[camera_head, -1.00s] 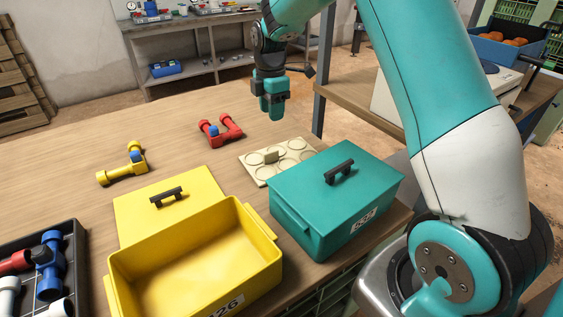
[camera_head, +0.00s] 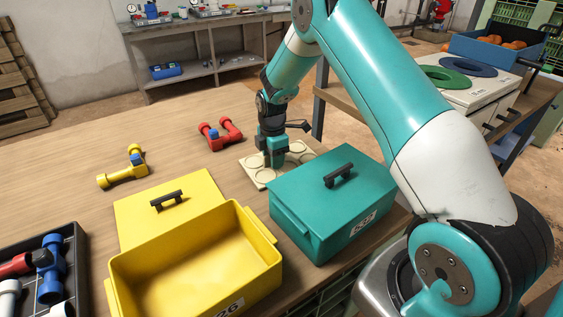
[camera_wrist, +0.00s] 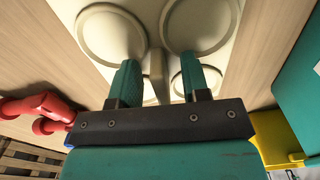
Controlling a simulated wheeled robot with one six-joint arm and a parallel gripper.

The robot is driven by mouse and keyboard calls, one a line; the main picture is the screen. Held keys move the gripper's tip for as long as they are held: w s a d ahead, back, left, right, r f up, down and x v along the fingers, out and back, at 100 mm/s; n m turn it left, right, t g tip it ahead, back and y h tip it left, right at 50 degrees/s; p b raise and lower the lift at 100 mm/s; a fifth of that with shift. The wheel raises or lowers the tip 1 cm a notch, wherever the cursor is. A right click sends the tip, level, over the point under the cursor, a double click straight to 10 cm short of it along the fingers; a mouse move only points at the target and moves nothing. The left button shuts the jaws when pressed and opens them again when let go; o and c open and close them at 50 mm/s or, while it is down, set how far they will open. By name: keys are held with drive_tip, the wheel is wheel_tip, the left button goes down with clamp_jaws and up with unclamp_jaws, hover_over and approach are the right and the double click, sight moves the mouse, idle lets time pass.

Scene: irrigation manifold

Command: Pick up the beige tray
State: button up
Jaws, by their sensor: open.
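The beige tray (camera_head: 258,174) lies flat on the wooden table, behind the teal box, with round recesses in its top. In the wrist view the tray (camera_wrist: 150,12) fills the upper middle, with a raised central handle (camera_wrist: 158,75) standing up from it. My gripper (camera_head: 274,164) is down over the middle of the tray, pointing downward. In the wrist view its two teal fingers (camera_wrist: 162,85) are apart, one on each side of the handle. Whether they touch the handle cannot be told.
The closed teal box (camera_head: 320,215) stands right in front of the tray. An open yellow box (camera_head: 190,270) and its lid (camera_head: 160,210) are to the left. A red pipe piece (camera_head: 220,135) and a yellow pipe piece (camera_head: 122,172) lie behind. A dark crate (camera_head: 75,250) holds fittings.

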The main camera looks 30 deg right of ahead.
drive_tip(key=shift+f, duration=0.1)
drive_tip(key=shift+c, duration=0.4)
clamp_jaws()
